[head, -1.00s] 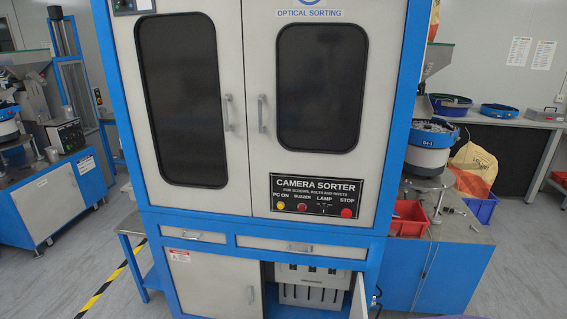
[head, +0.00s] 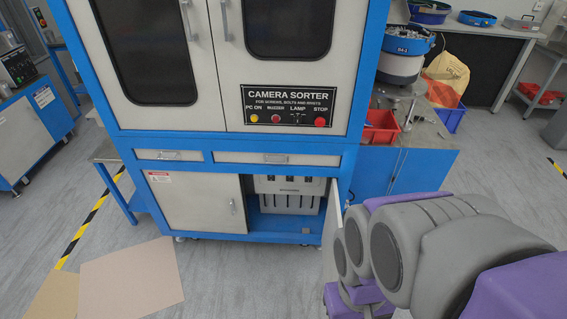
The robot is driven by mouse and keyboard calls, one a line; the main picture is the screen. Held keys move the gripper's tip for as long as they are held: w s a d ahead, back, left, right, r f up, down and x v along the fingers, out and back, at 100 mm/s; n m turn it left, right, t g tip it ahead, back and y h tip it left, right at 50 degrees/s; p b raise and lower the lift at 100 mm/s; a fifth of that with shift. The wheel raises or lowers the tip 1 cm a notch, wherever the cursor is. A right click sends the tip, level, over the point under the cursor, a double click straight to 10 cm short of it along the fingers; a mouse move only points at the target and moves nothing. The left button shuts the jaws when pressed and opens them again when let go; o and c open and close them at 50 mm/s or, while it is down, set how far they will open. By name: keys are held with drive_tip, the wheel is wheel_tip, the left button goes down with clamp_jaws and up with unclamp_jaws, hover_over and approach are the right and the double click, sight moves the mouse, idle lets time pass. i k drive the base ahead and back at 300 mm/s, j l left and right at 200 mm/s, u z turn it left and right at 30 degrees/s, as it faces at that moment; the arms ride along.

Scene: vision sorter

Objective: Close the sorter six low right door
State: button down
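The camera sorter (head: 262,158) is a blue and light grey cabinet in the middle of the head view. Its low right door (head: 336,203) stands open, swung outward on the right side and seen almost edge-on. The opening shows a grey unit (head: 288,195) inside on a blue floor. The low left door (head: 205,203) is shut. My grey and purple arm fills the lower right, close to the open door and partly in front of it. My gripper's fingers cannot be made out. Whether the arm touches the door cannot be told.
Red bins (head: 378,129) and a bowl feeder (head: 402,55) stand on a blue side cabinet at the right. Cardboard sheets (head: 130,278) lie on the floor at the lower left. A metal side table (head: 105,150) stands left of the sorter. Grey floor is clear in front.

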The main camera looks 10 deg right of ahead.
sight(333, 221)
drive_tip(key=i+l, duration=0.1)
drive_tip(key=l, duration=0.15)
drive_tip(key=i+l+u, duration=0.15)
drive_tip(key=l+u, duration=0.15)
drive_tip(key=l, duration=0.35)
drive_tip(key=k+l+u, duration=0.2)
drive_tip(key=l, duration=0.35)
drive_tip(key=l+u, duration=0.15)
drive_tip(key=l, duration=0.35)
